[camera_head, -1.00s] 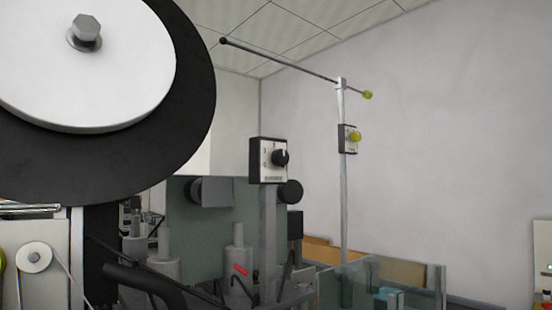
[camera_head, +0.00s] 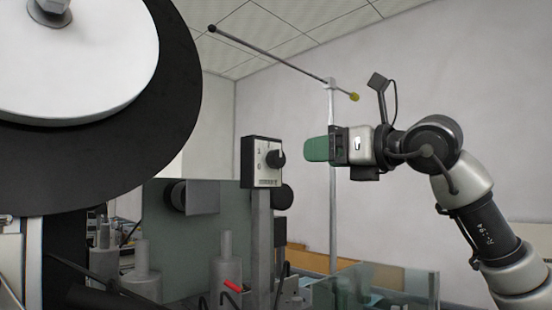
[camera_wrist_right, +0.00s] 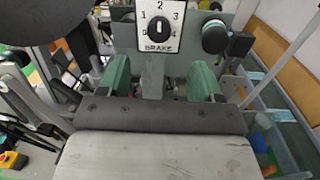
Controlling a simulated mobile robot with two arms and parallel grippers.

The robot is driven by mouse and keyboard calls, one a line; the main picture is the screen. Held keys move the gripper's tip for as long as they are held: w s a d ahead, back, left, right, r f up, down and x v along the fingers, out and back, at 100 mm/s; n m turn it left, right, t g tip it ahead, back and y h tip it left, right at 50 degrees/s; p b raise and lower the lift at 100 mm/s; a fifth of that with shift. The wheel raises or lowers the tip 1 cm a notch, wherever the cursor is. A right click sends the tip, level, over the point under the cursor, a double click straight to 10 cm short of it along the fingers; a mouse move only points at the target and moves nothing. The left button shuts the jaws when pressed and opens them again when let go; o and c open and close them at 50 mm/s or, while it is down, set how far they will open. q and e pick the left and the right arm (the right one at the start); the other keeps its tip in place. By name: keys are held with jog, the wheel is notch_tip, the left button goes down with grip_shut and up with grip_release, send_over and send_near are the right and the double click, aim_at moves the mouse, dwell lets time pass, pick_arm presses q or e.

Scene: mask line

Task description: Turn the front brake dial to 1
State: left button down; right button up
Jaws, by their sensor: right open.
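The front brake dial (camera_head: 275,158) is a black knob on a white plate in a dark box (camera_head: 246,162), on a grey post. In the right wrist view the knob (camera_wrist_right: 159,27) sits top centre, with numbers around it and BRAKE below. Its pale mark looks upright, toward the 2. My right gripper (camera_head: 316,149) is to the right of the dial in the head view, apart from it. Its green fingers (camera_wrist_right: 160,78) are spread and empty, below the dial in the wrist view. My left gripper is not in view.
A large black and white reel (camera_head: 176,90) fills the upper left. A round black knob (camera_wrist_right: 215,38) is right of the dial. A thin pole (camera_head: 332,215) stands behind my right gripper. Clear panels (camera_head: 400,285) are at lower right.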

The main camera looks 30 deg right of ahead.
aim_at(281, 158)
jog(key=p+x, duration=0.3)
jog(key=x, duration=0.6)
jog(key=shift+w+a+r, duration=0.1)
jog(key=shift+w+a, duration=0.05)
jog(key=shift+w, duration=0.15)
jog(key=shift+w+a+p, duration=0.2)
jog(key=shift+w+p, duration=0.1)
jog(key=shift+w, duration=0.2)
jog(key=c, duration=0.9)
